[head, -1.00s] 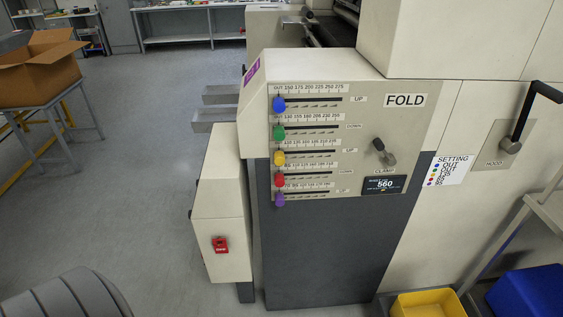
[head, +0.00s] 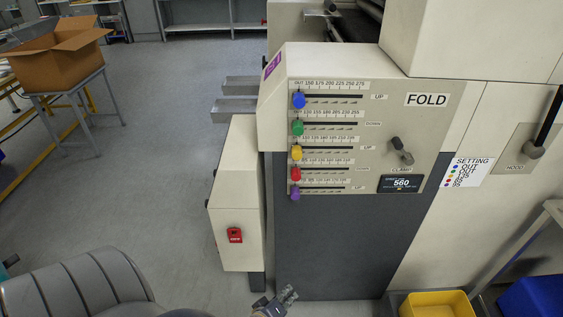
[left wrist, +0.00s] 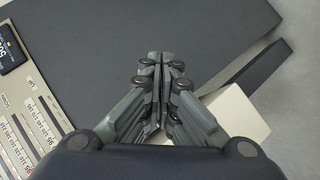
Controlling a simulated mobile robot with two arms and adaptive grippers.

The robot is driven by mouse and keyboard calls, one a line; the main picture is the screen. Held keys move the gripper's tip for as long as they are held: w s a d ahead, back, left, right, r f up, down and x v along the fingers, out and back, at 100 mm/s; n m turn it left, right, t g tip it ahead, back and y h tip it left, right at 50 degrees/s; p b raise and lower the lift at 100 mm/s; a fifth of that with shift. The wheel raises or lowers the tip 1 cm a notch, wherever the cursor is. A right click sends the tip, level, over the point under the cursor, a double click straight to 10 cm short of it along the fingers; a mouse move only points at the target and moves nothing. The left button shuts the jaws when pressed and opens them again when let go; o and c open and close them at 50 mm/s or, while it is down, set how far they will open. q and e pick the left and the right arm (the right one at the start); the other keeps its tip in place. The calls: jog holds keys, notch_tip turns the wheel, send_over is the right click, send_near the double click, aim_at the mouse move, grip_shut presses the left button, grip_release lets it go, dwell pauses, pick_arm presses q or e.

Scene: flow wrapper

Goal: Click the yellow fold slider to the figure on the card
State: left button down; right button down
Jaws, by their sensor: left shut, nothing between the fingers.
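The FOLD panel (head: 430,125) on the wrapper holds a column of coloured sliders at its left side. The yellow slider knob (head: 296,152) is third from the top, at the left end of its slot. The setting card (head: 466,172) is on the machine to the right of the panel; its figures are too small to read. My left gripper (head: 288,294) is low at the bottom of the head view, below the panel and apart from it. In the left wrist view the left gripper (left wrist: 160,125) is shut and empty. My right gripper is not in view.
Blue (head: 299,100), green (head: 297,127), red (head: 295,174) and purple (head: 295,193) knobs sit close above and below the yellow one. A clamp lever (head: 401,151) stands out right of the slots. A red switch (head: 235,235) is on the lower left box.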

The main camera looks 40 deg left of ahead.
aim_at(297, 152)
pick_arm(q)
jog(key=w+a+r+n+t+y, duration=0.15)
jog(key=a+r+n, duration=0.3)
jog(key=r, duration=0.65)
jog(key=w+a+r+n+t+y, duration=0.1)
jog(key=a+r+n+t+y, duration=0.25)
jog(key=r, duration=0.65)
jog(key=w+a+r+n+y, duration=0.15)
jog(key=a+r+n, duration=0.4)
jog(key=r, duration=0.55)
jog(key=shift+n+y, duration=0.45)
jog(key=w+p, duration=0.1)
jog(key=w, duration=0.2)
jog(key=w+a+r+p, duration=0.1)
jog(key=w+p, duration=0.1)
jog(key=w, duration=0.1)
jog(key=w+r+p, duration=0.1)
jog(key=w+p, duration=0.1)
jog(key=w, duration=0.2)
jog(key=shift+w+a+r, duration=0.1)
jog(key=shift+a+r, duration=0.1)
jog(key=shift+a, duration=0.2)
jog(key=shift+w+d+r, duration=0.1)
jog(key=shift+w+d, duration=0.05)
jog(key=shift+d, duration=0.2)
jog(key=shift+a, duration=0.1)
jog(key=shift+w, duration=0.1)
